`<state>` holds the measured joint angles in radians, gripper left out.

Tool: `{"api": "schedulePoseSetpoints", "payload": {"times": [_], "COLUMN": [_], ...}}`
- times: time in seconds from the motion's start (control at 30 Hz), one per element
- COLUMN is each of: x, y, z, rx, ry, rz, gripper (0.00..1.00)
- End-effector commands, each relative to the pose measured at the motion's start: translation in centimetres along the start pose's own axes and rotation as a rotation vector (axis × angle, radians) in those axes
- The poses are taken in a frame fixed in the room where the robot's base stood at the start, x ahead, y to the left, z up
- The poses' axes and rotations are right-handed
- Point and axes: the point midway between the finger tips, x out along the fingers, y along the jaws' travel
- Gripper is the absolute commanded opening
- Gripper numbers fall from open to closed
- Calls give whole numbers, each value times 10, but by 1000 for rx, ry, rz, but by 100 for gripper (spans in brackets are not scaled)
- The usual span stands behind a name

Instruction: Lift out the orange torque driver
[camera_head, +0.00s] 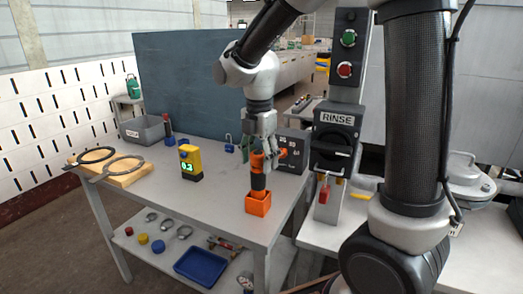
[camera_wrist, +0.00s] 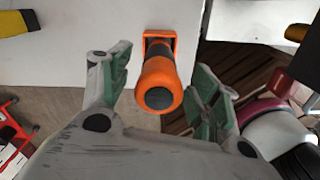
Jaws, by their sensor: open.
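The orange torque driver (camera_head: 258,180) stands upright in an orange square holder (camera_head: 258,209) near the table's front right edge. In the wrist view the driver (camera_wrist: 158,84) shows its round dark end toward the camera, with the orange holder (camera_wrist: 160,36) behind it. My gripper (camera_head: 258,158) is at the driver's upper part. In the wrist view my gripper (camera_wrist: 160,75) is open, with one green-padded finger on each side of the driver and gaps between. The driver's lower end is hidden in the holder.
A yellow meter (camera_head: 190,163) stands left of the driver. A black box (camera_head: 293,150) is close behind it at right, beside the RINSE unit (camera_head: 336,119). A wooden board with rings (camera_head: 112,172) lies at the table's left. The table between is mostly clear.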

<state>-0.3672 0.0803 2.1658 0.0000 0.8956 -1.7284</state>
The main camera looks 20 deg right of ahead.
Motion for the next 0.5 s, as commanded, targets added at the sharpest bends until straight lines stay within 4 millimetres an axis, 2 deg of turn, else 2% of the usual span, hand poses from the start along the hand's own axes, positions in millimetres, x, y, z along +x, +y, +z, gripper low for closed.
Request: {"api": "schedulePoseSetpoints", "payload": {"times": [0.1, 0.23, 0.5], "x": [21, 39, 54], "y": [-1, -1, 0], "z": [0, 0, 0], "rx": [0, 1, 1], "ry": [1, 1, 0], "rz": [-4, -4, 0], "gripper": [62, 62, 62]}}
